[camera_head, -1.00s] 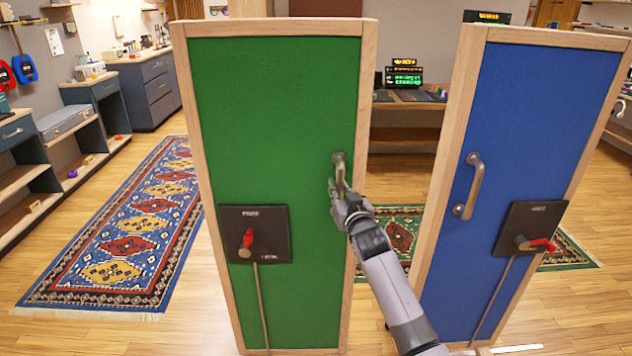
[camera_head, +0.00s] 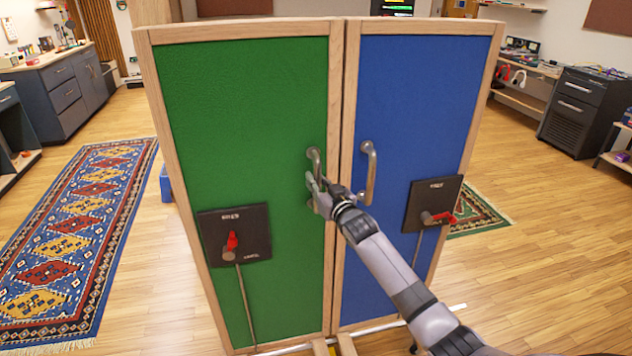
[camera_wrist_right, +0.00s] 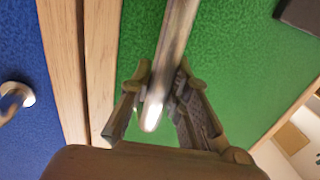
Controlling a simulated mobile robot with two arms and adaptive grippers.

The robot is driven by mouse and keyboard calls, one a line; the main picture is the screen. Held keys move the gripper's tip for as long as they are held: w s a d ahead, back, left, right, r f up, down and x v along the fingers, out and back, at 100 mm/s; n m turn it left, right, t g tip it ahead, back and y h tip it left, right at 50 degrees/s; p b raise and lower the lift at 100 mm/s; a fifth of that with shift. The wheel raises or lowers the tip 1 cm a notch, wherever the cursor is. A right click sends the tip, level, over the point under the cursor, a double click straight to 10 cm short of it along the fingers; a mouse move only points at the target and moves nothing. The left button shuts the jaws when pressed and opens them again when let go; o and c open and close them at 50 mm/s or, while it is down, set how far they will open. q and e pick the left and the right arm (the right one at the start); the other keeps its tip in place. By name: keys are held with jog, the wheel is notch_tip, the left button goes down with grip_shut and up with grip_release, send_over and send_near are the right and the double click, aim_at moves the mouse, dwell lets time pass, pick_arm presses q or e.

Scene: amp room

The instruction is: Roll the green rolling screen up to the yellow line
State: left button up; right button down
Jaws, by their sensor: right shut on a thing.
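The green rolling screen (camera_head: 245,120) stands upright in a wood frame, left of centre in the head view. Its metal handle (camera_head: 316,157) is near its right edge. My right gripper (camera_head: 319,187) is at that handle; in the right wrist view its fingers (camera_wrist_right: 160,92) are shut around the handle bar (camera_wrist_right: 178,32). A black plate with a red lever (camera_head: 232,241) is on the green screen's lower left. I cannot make out a yellow line on the floor. My left gripper is not in view.
A blue screen (camera_head: 420,100) stands against the green screen's right edge, with its own handle (camera_head: 370,170) and red lever (camera_head: 440,218). A patterned rug (camera_head: 75,235) lies left. Open floor (camera_head: 560,240) is right.

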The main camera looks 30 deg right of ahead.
jog(key=c, duration=1.5)
grip_release()
jog(key=shift+s+d, duration=0.15)
jog(key=shift+d, duration=0.2)
jog(key=shift+a, duration=0.1)
jog(key=shift+s, duration=0.25)
jog(key=s, duration=0.7)
jog(key=s+a, duration=0.1)
jog(key=s, duration=0.3)
jog(key=shift+s, duration=0.2)
jog(key=shift+f, duration=0.1)
